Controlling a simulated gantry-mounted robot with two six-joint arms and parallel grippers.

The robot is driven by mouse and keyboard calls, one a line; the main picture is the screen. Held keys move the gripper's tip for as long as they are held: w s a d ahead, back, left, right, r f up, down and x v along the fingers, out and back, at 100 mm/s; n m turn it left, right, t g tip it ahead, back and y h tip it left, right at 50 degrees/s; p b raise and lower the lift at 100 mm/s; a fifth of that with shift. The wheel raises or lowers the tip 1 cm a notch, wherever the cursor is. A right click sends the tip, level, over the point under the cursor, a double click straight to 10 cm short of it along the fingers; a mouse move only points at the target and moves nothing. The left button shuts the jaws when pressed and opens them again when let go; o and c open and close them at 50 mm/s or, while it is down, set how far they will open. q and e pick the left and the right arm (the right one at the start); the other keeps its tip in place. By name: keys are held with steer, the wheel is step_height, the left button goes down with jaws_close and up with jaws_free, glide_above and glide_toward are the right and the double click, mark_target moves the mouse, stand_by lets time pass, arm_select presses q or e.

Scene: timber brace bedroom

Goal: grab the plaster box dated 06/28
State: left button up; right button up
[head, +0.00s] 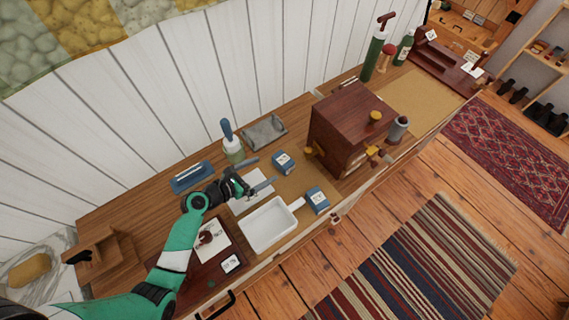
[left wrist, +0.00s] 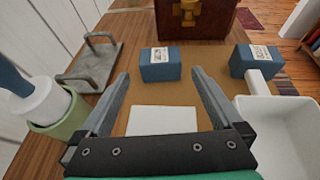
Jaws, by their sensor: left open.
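Two small blue boxes with white printed labels stand on the tan mat. The farther blue box (head: 284,162) also shows in the left wrist view (left wrist: 160,65), straight ahead between my fingertips. The nearer blue box (head: 318,200) is beside the white tray's handle and shows at right in the left wrist view (left wrist: 250,62). The dates on both labels are too small to read. My left gripper (head: 262,184) is open and empty, over a white card (left wrist: 163,119), short of the farther box. My right gripper is not in view.
A white tray (head: 266,226) lies right of my left gripper. A green cup with a blue-handled tool (head: 232,150) and a grey metal holder (head: 264,132) stand on the wall side. A dark wooden cabinet (head: 347,125) stands behind the boxes.

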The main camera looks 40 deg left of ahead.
mark_target(281, 161)
arm_select(q)
steer(key=b+x, duration=0.1)
steer(key=x, duration=0.4)
steer(key=b+x, duration=0.2)
steer(key=x, duration=0.3)
steer(key=shift+s, duration=0.1)
steer(key=shift+c, duration=0.2)
steer(key=c, duration=1)
